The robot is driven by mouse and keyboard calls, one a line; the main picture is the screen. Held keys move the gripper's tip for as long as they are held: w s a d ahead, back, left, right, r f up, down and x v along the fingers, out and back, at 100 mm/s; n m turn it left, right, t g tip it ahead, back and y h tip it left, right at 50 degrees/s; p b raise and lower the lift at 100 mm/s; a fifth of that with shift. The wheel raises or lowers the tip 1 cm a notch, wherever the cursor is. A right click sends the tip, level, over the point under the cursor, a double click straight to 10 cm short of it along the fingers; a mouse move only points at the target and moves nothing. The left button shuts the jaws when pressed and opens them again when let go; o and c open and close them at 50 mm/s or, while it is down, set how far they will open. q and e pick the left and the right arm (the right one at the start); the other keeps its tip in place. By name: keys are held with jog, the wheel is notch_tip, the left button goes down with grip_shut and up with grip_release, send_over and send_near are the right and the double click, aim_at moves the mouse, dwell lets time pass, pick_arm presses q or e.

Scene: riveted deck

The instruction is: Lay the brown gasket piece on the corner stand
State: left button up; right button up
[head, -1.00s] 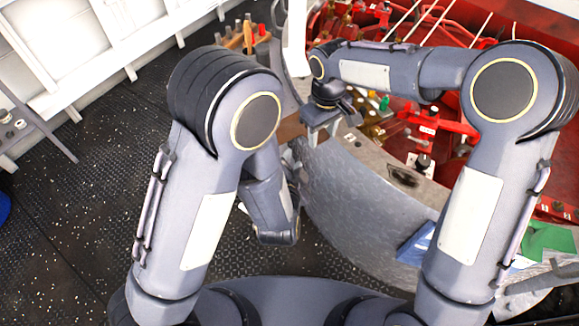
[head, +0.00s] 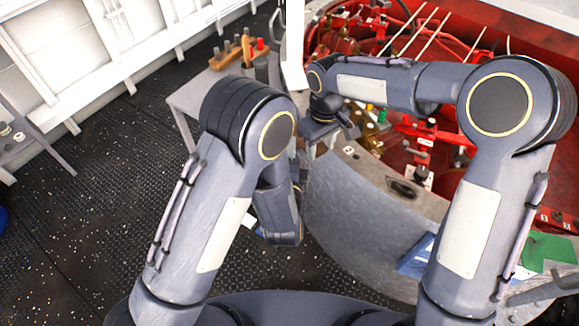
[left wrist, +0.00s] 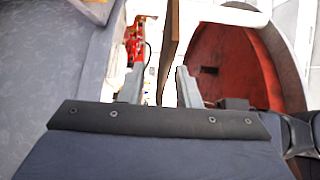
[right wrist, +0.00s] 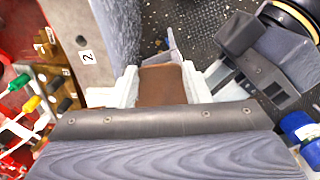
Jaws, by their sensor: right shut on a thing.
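The brown gasket piece (right wrist: 162,84) is between the fingers of my right gripper (right wrist: 165,88), which is shut on it. In the head view my right gripper (head: 322,138) is over the near edge of the curved grey housing, and my left arm mostly hides the piece. In the left wrist view a thin brown edge (left wrist: 171,42), probably the same piece, stands beyond my left gripper (left wrist: 158,88), whose fingers are apart. A grey table (head: 190,101), which looks like the corner stand, is at the back left, partly behind my left arm.
A wooden tool block (head: 232,55) stands on the grey table. The curved grey housing (head: 360,225) with red machinery (head: 440,130) fills the right. A blue item (head: 416,257) lies at its front. Dark deck floor (head: 110,180) is open on the left.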

pick_arm(q)
jog(key=shift+w, duration=1.55)
jog(key=shift+d, duration=0.1)
grip_shut()
pick_arm(e)
jog(key=o, duration=1.1)
jog(key=shift+c, duration=0.2)
jog(key=shift+a, duration=0.1)
pick_arm(q)
jog(key=shift+r, duration=0.1)
pick_arm(e)
jog(key=shift+s+a, duration=0.1)
jog(key=shift+s, duration=0.05)
